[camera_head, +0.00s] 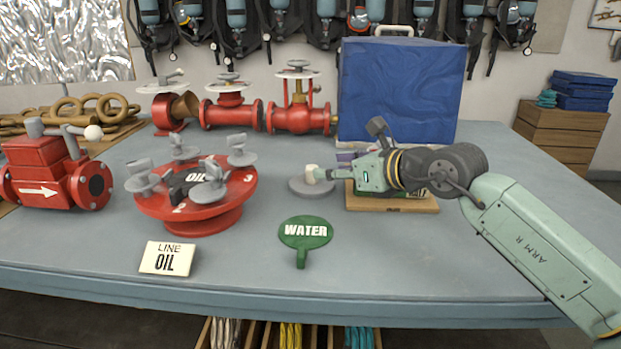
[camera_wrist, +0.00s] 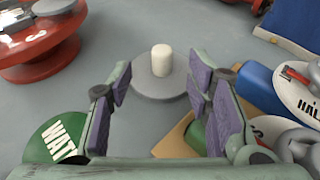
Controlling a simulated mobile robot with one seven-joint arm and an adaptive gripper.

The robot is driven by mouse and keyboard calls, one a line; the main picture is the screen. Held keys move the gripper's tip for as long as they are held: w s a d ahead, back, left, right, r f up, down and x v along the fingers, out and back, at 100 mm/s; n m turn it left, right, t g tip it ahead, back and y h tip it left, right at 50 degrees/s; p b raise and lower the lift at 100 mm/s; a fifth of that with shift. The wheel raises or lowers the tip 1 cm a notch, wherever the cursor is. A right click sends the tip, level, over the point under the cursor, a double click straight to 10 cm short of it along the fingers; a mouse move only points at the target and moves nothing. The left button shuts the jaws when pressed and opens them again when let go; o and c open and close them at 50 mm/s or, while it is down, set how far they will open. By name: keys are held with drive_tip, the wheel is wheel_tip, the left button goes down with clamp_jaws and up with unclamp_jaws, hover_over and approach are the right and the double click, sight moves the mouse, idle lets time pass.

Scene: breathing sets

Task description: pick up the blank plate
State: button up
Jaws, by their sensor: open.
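The blank plate appears to be a grey round disc (camera_head: 304,187) with a pale upright knob on top, lying flat on the table; it also shows in the wrist view (camera_wrist: 158,90). My gripper (camera_head: 330,173) reaches in from the right, low over the table beside the knob. In the wrist view my gripper (camera_wrist: 160,76) is open, with one purple-padded finger to each side of the disc's near part. The knob appears between and ahead of the fingertips, and I see no contact. The far side of the disc is clear.
A green WATER tag (camera_head: 305,233) lies in front of the disc. A red OIL flange (camera_head: 205,212) stands to the left. A wooden board (camera_head: 405,205) with several items lies right, under my arm. A blue-covered box (camera_head: 400,90) stands behind. The front table is mostly free.

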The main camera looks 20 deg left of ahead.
sight(314, 167)
drive_tip(key=p+x, duration=0.2)
drive_tip(key=x, duration=0.4)
drive_tip(key=shift+w+a+p, duration=0.2)
drive_tip(key=shift+w+p, duration=0.05)
drive_tip(key=shift+p, duration=0.1)
drive_tip(key=shift+c, duration=0.2)
clamp_jaws()
drive_tip(key=shift+r, duration=0.1)
